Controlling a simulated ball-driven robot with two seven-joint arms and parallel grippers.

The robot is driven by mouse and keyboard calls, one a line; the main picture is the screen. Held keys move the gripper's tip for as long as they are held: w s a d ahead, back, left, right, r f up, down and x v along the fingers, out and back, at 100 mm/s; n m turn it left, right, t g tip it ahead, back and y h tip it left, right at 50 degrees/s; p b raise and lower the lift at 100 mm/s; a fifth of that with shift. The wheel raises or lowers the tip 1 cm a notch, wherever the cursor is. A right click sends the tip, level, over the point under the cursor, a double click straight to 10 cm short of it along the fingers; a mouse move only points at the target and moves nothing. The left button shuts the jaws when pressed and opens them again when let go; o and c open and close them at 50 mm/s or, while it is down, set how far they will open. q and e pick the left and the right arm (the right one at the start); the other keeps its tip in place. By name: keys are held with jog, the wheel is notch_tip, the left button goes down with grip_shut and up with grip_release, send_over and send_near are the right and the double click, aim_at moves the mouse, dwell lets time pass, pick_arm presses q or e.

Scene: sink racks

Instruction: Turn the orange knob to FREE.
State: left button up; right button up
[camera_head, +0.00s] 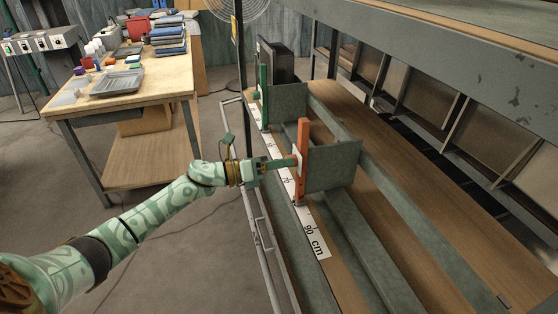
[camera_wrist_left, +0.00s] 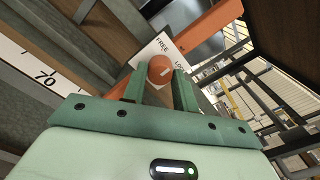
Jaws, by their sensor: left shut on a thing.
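The orange knob (camera_wrist_left: 159,69) sits on a white plate (camera_wrist_left: 150,54) marked FREE and LOCK in the left wrist view. A short pale line on the knob lies on its right part, toward the LOCK side. My left gripper (camera_wrist_left: 160,84) has one finger on each side of the knob and is shut on it. In the head view, my left gripper (camera_head: 296,162) reaches the plate on the orange upright (camera_head: 304,135), and its fingers hide the knob. My right gripper is not in view.
The orange upright stands beside a ruler strip (camera_head: 311,232) marked in cm. A grey-green panel (camera_head: 335,165) is just right of it, and a green upright (camera_head: 263,95) is farther back. A work table (camera_head: 150,90) with trays and boxes stands at the upper left.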

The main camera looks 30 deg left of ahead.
pick_arm(q)
jog(key=n+p, duration=0.3)
jog(key=n, duration=0.5)
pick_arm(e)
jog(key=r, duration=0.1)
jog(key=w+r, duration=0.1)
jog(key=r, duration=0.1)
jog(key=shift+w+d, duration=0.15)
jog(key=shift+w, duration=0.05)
pick_arm(q)
jog(key=o, duration=1)
jog(key=shift+f, duration=0.1)
jog(key=shift+c, duration=0.2)
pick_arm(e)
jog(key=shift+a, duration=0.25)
